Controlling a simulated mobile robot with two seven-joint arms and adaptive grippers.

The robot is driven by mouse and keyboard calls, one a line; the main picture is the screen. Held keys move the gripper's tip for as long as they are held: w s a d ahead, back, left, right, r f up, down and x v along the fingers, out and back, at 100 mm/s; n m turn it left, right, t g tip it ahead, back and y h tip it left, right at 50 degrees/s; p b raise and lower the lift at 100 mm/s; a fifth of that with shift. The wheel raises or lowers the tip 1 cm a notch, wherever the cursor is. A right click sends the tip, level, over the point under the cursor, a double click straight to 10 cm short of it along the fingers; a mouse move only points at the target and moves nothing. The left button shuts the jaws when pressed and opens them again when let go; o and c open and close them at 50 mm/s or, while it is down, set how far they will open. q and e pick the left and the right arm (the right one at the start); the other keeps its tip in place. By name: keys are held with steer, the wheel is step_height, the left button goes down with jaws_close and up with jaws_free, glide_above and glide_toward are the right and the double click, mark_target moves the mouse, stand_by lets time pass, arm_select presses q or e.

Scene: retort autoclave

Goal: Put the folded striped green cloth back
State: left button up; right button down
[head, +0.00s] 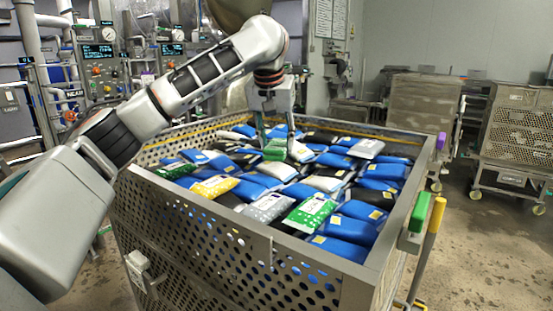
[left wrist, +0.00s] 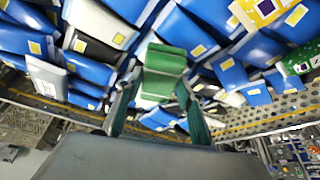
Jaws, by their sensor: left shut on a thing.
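The folded striped green cloth (head: 275,152) is between the fingers of my left gripper (head: 277,142), low over the pouches in the far part of the perforated metal crate (head: 215,250). In the left wrist view the cloth (left wrist: 164,68) shows as a green folded block with lighter bands, between the two fingers of the left gripper (left wrist: 158,92). The left gripper is shut on it. Whether the cloth touches the pouches beneath is hard to tell. My right gripper is in neither view.
Blue, white, black, yellow and green pouches (head: 268,208) fill the crate. A green handle (head: 419,212) and a yellow post (head: 433,225) stand at its right corner. Other metal carts (head: 520,125) stand at right. A gauge panel (head: 105,60) is at back left.

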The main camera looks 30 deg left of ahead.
mark_target(277, 158)
arm_select(q)
steer(key=shift+f, duration=2.35)
steer(key=o, duration=1)
steer(key=v, duration=1.2)
